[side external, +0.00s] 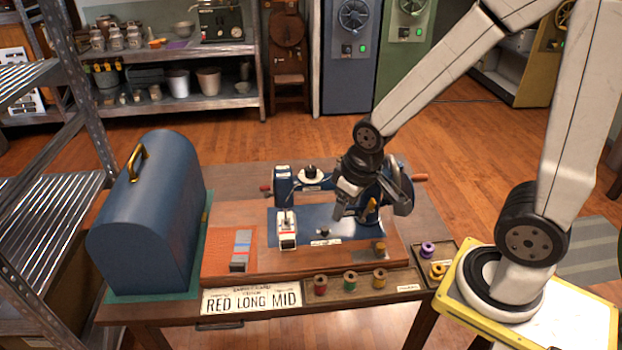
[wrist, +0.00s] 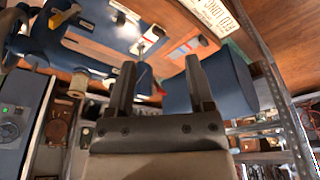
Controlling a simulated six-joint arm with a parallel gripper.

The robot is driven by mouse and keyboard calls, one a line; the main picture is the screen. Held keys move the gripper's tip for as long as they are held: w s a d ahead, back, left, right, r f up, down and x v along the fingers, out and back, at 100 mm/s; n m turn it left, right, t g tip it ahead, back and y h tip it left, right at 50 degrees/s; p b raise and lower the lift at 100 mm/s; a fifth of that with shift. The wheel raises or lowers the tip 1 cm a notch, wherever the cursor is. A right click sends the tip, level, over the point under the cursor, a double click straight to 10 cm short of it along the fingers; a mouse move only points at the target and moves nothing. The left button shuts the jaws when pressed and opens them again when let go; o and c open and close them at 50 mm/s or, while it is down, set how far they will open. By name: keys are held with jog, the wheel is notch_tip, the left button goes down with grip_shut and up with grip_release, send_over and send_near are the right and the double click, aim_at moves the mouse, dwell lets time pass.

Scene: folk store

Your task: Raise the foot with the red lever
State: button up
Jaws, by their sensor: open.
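A blue sewing machine (side external: 284,186) stands on a wooden base on the table. Its blue bed plate carries a white block (side external: 287,229) with a red mark at the left end. The foot is not clearly visible.
A blue domed case (side external: 150,220) stands at the table's left. A card (side external: 252,301) reading RED LONG MID lies at the front, beside a tray with red, green and yellow spools (side external: 350,283). Metal shelving (side external: 60,150) is at far left.

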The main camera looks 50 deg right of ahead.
jog(key=w+r+n+g+h, duration=0.1)
jog(key=w+n, duration=0.4)
jog(key=w, duration=1)
jog(key=n+g+h, duration=0.1)
jog(key=n+h, duration=0.1)
jog(key=n, duration=0.1)
send_near(266, 191)
jog(key=shift+w+a+r, duration=0.15)
jog(key=shift+w+r, duration=0.05)
jog(key=shift+r, duration=0.25)
jog(key=shift+w+a+r, duration=0.15)
jog(key=shift+w+r, duration=0.05)
jog(key=shift+r, duration=0.25)
jog(key=shift+d+f, duration=0.1)
jog(key=shift+f, duration=0.1)
jog(key=shift+x, duration=3.9)
jog(key=shift+f, duration=0.4)
jog(key=shift+w+d+r, duration=0.1)
jog(key=shift+d, duration=0.05)
